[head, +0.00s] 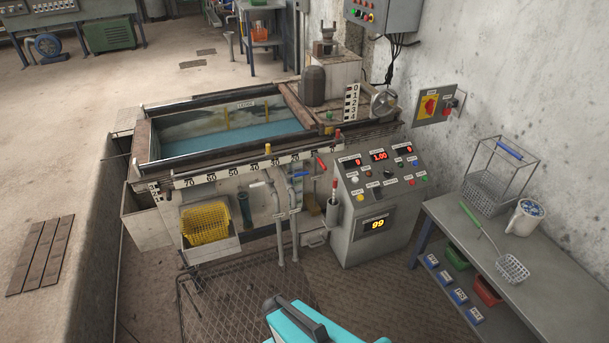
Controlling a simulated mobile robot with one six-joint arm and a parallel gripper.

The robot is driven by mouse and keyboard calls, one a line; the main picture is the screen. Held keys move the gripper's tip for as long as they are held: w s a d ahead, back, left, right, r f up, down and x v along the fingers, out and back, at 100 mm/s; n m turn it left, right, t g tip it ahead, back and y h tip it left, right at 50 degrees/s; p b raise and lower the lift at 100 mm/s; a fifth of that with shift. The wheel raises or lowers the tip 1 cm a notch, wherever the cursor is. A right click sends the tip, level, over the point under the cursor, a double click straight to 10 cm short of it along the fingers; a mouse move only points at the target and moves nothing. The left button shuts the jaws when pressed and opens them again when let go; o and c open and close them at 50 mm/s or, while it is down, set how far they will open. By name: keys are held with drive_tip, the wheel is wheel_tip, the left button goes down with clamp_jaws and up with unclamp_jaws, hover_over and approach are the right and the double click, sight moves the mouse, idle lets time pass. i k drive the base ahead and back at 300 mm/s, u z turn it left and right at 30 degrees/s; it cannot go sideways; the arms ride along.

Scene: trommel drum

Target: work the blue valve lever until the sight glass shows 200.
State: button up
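A small blue lever handle (300,174) sits at the top of the grey pipes on the front of the tank, just below its scale. A red lever (320,162) is to its right. A display (376,225) low on the control console shows 99 in orange digits; its label is too small to read, so I cannot tell if it is the sight glass. A dark green upright tube (244,209) is on the tank front, left of the pipes. A teal and dark grey part of my arm shows at the bottom edge, apart from the lever. My gripper's fingers are not in view.
The tank (143,150) holds bluish water. The grey console (352,248) has red readouts. A yellow basket (206,223) stands on a ledge below the tank. A metal bench (455,235) at right holds a wire basket, mug and skimmer. A mesh frame (235,300) lies before the tank.

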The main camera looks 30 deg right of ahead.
sight(301, 174)
drive_tip(key=k, duration=1.25)
drive_tip(key=z, duration=0.5)
drive_tip(key=i, duration=1.5)
drive_tip(key=u, duration=0.8)
drive_tip(key=i, duration=0.75)
drive_tip(key=u, duration=0.1)
